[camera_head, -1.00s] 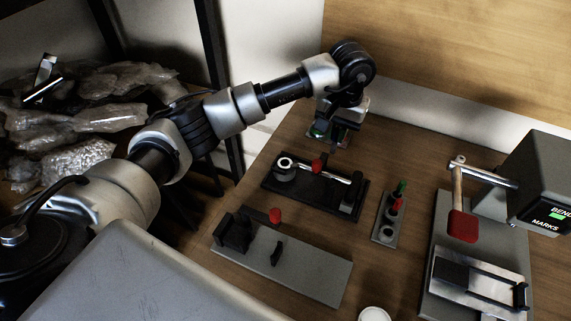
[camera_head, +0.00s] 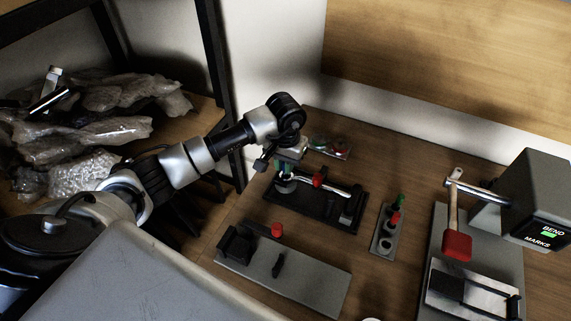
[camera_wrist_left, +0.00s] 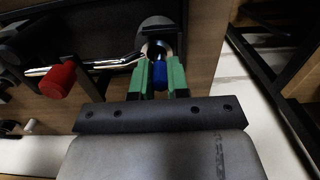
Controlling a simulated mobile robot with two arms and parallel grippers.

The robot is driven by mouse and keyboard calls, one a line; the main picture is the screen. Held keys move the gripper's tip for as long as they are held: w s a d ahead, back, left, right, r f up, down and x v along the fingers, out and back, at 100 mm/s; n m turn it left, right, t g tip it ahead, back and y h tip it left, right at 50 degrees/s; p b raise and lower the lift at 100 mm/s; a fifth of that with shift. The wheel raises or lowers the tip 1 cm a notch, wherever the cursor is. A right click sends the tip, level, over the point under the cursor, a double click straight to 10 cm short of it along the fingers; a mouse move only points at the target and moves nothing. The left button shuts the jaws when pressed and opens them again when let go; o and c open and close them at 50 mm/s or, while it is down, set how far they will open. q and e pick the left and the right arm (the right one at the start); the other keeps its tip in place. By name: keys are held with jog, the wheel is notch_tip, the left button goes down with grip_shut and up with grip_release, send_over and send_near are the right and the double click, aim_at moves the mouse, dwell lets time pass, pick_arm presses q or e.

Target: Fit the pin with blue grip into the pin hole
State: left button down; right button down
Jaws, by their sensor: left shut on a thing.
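The pin with blue grip (camera_wrist_left: 160,76) is held between the green fingers of my left gripper (camera_wrist_left: 162,80) in the left wrist view. In the head view my left gripper (camera_head: 284,174) is over the left end of a black fixture (camera_head: 318,212). A round metal collar (camera_head: 285,187) sits there, and in the left wrist view the collar (camera_wrist_left: 157,48) lies right by the pin's end. The pin hole itself is hidden, so I cannot tell whether the pin is in it. A bent metal rod (camera_head: 337,188) with a red knob (camera_head: 319,180) runs across the fixture.
A shallow tray (camera_head: 343,155) lies behind the fixture. A small grey rack (camera_head: 379,242) with red and green pins is to its right. A grey plate with black blocks (camera_head: 310,288) lies in front. A red-headed mallet (camera_head: 457,245) and a bender machine (camera_head: 542,195) are at right.

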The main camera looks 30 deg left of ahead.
pick_arm(q)
jog(key=shift+f, duration=0.75)
jog(key=shift+d, duration=0.1)
jog(key=shift+f, duration=0.2)
jog(key=c, duration=1.4)
grip_release()
jog(key=shift+r, duration=0.45)
notch_tip(320, 180, up, 12)
jog(key=shift+f+b, duration=0.25)
jog(key=shift+b, duration=0.95)
